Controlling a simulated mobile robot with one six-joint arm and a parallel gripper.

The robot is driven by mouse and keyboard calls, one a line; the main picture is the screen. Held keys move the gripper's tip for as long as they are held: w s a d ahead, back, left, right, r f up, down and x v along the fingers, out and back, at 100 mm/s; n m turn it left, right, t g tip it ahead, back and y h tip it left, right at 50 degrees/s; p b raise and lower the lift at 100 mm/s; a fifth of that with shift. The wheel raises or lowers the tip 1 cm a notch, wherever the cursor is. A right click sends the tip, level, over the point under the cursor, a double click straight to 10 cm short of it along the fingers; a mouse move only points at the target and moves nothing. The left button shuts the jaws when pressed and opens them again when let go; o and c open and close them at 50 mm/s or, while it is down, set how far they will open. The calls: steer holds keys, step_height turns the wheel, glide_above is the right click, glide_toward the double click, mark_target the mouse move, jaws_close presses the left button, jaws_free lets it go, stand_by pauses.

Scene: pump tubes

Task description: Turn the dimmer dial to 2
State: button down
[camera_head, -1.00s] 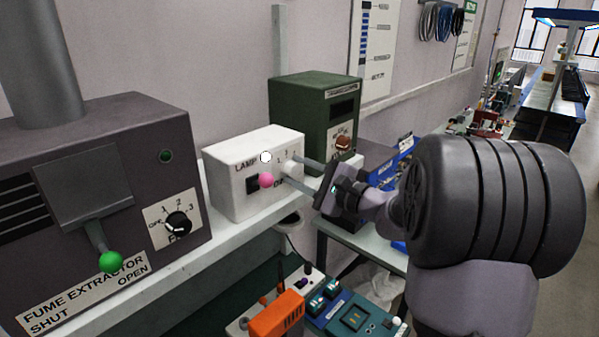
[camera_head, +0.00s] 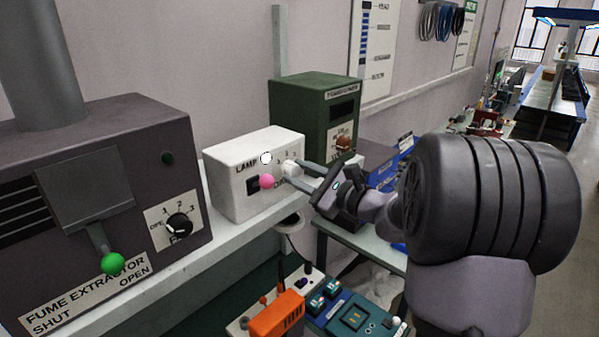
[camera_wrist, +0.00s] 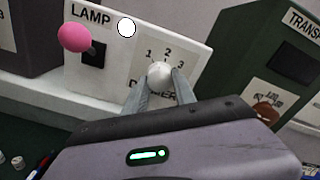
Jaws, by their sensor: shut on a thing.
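The white lamp box (camera_head: 235,195) stands on the shelf, with a pink-knobbed switch (camera_head: 267,181) on its front. Its white dimmer dial (camera_wrist: 160,75) shows in the wrist view below the marks 1, 2 and 3. My gripper (camera_head: 291,170) reaches the dial from the right, and its two fingers are shut on it, one on each side, in the wrist view (camera_wrist: 160,84). The fingers partly cover the dial and the DIMMER label. I cannot make out the dial's pointer.
The fume extractor (camera_head: 60,170) with a green-knobbed lever (camera_head: 112,263) and its own black dial (camera_head: 179,225) stands at the left. The green transformer box (camera_head: 300,95) stands just behind the lamp box. An orange device (camera_head: 276,315) lies below.

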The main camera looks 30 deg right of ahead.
steer(key=shift+m+p, duration=0.75)
steer(key=shift+m, duration=1.25)
steer(key=c, duration=1)
jaws_free()
steer(key=b+v, duration=0.3)
steer(key=v, duration=1.4)
steer(key=shift+s, duration=0.2)
steer(key=shift+b, duration=0.3)
